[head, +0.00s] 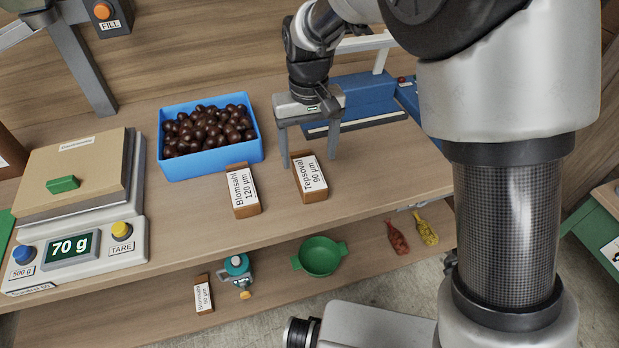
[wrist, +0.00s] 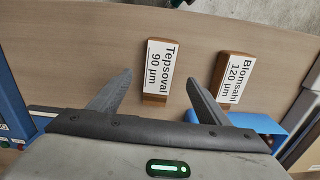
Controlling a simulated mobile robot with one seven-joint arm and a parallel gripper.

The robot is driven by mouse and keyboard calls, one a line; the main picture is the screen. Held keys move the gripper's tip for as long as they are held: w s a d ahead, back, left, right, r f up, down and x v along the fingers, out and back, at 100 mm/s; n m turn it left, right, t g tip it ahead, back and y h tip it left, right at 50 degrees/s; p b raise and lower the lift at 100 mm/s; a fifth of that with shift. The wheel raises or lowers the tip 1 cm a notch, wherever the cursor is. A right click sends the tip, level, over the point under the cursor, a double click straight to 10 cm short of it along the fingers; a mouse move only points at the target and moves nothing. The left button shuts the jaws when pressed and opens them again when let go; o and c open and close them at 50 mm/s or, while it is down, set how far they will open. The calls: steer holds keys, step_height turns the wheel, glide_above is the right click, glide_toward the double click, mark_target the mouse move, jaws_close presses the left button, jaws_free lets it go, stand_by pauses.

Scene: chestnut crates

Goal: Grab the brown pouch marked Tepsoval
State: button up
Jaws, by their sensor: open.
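My gripper (head: 310,160) is open and empty, close to this pouch. In the wrist view my gripper's fingers (wrist: 158,80) appear to either side of the pouch's near end, with gaps on both sides. I cannot tell how far the fingertips have come down beside it. No contact shows.
A blue machine (head: 365,98) stands behind my gripper. A scale (head: 80,245) reads 70 g at left. The lower shelf (head: 150,320) holds a green bowl (head: 320,256).

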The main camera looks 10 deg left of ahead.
mark_target(309, 172)
steer(key=shift+w+f+b, duration=0.15)
steer(key=shift+f+b, duration=0.3)
steer(key=shift+f, duration=3.1)
steer(key=c, duration=1.3)
